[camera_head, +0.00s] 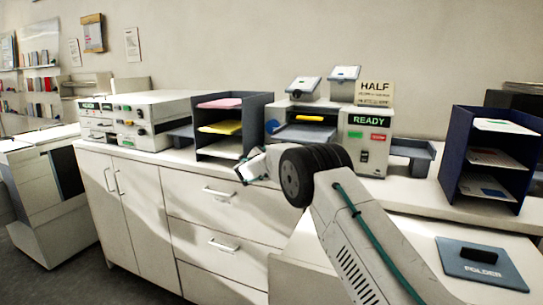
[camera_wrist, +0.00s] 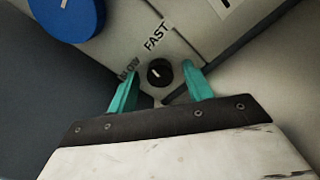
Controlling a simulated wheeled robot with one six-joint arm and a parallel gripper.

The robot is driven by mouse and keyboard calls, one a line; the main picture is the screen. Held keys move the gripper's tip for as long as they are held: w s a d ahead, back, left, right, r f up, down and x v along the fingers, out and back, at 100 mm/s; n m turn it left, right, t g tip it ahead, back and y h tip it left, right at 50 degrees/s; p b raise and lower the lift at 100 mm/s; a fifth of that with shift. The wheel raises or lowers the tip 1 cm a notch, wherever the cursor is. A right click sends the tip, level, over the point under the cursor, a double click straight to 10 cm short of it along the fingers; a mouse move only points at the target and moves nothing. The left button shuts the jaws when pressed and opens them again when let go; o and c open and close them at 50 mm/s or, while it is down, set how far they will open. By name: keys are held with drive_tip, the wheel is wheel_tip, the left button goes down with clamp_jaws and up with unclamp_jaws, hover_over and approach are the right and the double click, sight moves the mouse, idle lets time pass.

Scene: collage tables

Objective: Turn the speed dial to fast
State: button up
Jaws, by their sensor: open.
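The speed dial (camera_wrist: 160,76) is a small round black knob with a short white mark, on a light panel in the wrist view. The word FAST (camera_wrist: 156,36) is printed above it and SLOW (camera_wrist: 128,70) to its left. The mark's exact direction is hard to tell. My gripper (camera_wrist: 160,70) is open, with one teal finger on each side of the dial; I cannot tell whether they touch it.
A large blue disc (camera_wrist: 66,14) is at the upper left of the wrist view.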

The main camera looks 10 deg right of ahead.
drive_tip(key=v, duration=0.7)
drive_tip(key=shift+s+a, duration=0.25)
drive_tip(key=shift+s, duration=0.05)
drive_tip(key=n, duration=0.3)
drive_tip(key=shift+a+f, duration=0.1)
drive_tip(key=shift+w+n, duration=0.1)
drive_tip(key=shift+n, duration=0.2)
drive_tip(key=x, duration=0.7)
drive_tip(key=shift+w+d, duration=0.15)
drive_tip(key=shift+d, duration=0.1)
